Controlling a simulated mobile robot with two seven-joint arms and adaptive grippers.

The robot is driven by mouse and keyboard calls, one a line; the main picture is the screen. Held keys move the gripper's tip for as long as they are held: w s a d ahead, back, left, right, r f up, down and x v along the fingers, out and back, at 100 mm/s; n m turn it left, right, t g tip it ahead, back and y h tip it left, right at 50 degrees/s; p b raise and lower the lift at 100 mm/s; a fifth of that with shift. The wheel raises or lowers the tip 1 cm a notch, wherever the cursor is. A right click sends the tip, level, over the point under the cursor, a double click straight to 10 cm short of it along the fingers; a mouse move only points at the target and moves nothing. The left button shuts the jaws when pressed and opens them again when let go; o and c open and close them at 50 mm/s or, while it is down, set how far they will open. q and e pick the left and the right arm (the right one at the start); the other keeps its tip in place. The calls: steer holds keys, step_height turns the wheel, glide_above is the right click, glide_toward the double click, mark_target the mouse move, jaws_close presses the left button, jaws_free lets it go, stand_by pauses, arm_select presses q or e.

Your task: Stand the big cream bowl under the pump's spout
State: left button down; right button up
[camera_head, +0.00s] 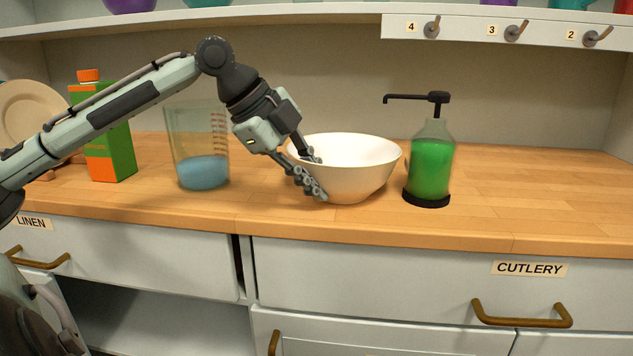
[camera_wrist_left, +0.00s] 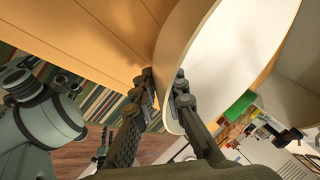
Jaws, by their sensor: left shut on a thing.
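The big cream bowl (camera_head: 362,178) stands near the middle of the wooden counter, or just above it; I cannot tell which. My left gripper (camera_head: 318,180) is shut on the bowl's left wall, one finger inside the rim and one outside. The bowl's wall (camera_wrist_left: 185,60) also shows between the fingers of my left gripper (camera_wrist_left: 166,105) in the left wrist view. The pump bottle (camera_head: 432,165) with green liquid stands right of the bowl, a small gap apart. Its black spout (camera_head: 405,97) points left, above and near the bowl's right rim.
A measuring jug (camera_head: 202,150) with blue liquid stands left of the bowl. A green and orange carton (camera_head: 110,145) and a plate (camera_head: 28,112) are farther left. The counter (camera_head: 540,195) is clear right of the pump. A shelf with hooks (camera_head: 515,32) runs above.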

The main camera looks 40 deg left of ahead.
mark_target(302, 161)
steer(key=shift+w+a, duration=0.1)
arm_select(q)
steer(key=c, duration=2)
jaws_free()
steer(key=shift+f, duration=0.1)
steer(key=o, duration=0.4)
steer(key=shift+s+r, duration=0.15)
steer(key=shift+r, duration=0.25)
steer(key=v, duration=0.3)
steer(key=shift+a+r, duration=0.1)
steer(key=shift+r, duration=0.05)
steer(key=shift+v, duration=4.1)
arm_select(e)
steer(key=shift+s, duration=0.3)
